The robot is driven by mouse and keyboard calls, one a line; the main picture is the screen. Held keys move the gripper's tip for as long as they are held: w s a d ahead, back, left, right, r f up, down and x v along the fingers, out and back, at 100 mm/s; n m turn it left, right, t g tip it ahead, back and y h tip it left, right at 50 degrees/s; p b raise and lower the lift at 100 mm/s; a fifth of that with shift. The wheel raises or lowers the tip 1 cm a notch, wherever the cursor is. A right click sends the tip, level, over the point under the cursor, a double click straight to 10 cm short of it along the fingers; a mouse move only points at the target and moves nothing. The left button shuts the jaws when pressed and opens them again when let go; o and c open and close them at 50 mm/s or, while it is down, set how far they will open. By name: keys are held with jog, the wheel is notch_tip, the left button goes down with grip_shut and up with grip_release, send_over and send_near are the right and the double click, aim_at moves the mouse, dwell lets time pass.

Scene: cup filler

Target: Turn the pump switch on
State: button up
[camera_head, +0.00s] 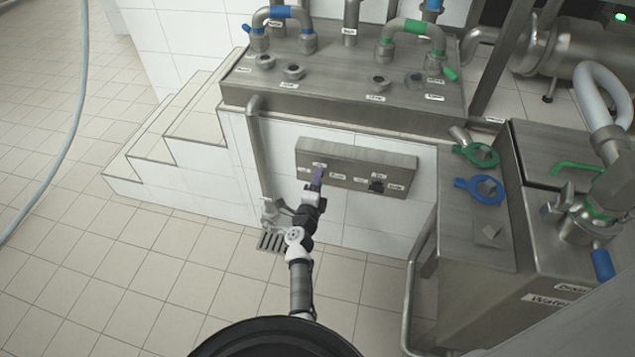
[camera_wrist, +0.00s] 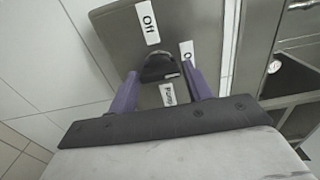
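The control panel (camera_head: 355,159) is a grey metal box on the white tiled wall, also in the wrist view (camera_wrist: 118,38). The pump switch (camera_wrist: 160,66) is a black knob there, with labels reading "Off" (camera_wrist: 148,23) and "Pump" (camera_wrist: 168,94). A third label, partly hidden by a finger, begins with "O". In the head view, my gripper (camera_head: 318,177) is at the panel's left part and hides that knob. A second black knob (camera_head: 377,186) is at the panel's right.
Tiled steps (camera_head: 165,140) are left of the panel. A vertical steel pipe (camera_head: 258,150) with a tap stands just left of it, above a floor drain (camera_head: 271,242). A steel cabinet (camera_head: 480,220) with green and blue ring-shaped parts is at the right.

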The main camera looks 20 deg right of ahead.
jog(key=shift+o, duration=1.4)
jog(key=p+v, duration=0.1)
jog(key=v, duration=1.2)
jog(key=shift+s+a, duration=0.3)
jog(key=shift+r, duration=0.1)
